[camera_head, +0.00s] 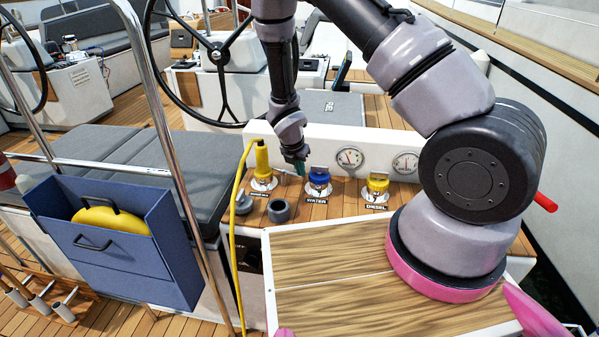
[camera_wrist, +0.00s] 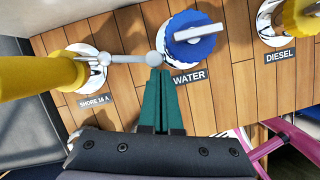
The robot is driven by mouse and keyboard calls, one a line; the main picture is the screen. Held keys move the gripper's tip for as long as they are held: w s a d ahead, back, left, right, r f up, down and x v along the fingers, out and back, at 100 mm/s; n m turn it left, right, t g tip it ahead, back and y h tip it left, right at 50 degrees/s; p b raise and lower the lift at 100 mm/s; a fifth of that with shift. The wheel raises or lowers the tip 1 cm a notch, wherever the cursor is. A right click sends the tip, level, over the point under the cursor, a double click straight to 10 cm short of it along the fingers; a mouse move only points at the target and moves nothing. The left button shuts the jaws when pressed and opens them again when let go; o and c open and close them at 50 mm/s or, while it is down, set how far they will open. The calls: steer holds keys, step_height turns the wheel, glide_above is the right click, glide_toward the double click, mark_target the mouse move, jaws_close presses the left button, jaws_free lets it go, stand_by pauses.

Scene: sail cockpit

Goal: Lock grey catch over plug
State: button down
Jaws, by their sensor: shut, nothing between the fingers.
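The yellow plug (camera_head: 262,157) stands upright in the shore inlet, with its yellow cable hanging down to the left. In the wrist view the plug (camera_wrist: 40,78) reaches in from the left, over the label "SHORE 16 A". The light grey catch (camera_wrist: 130,59) is a thin bar with round ends. It stretches from beside the plug's base to the right, out from the plug rather than across it. My gripper (camera_wrist: 161,75) has dark green fingers, shut and empty. Its tips are at the catch's right end; I cannot tell whether they touch. In the head view my gripper (camera_head: 300,168) is right of the plug.
The blue water cap (camera_head: 319,183) stands close to my gripper's right, with the yellow diesel cap (camera_head: 377,184) farther right. A grey round cup (camera_head: 279,210) sits in front of the plug. A white panel with gauges (camera_head: 350,157) rises behind. A steel rail (camera_head: 165,140) stands left.

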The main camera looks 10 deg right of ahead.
steer(key=shift+a, duration=0.15)
steer(key=shift+w+a, duration=0.5)
steer(key=shift+a, duration=0.1)
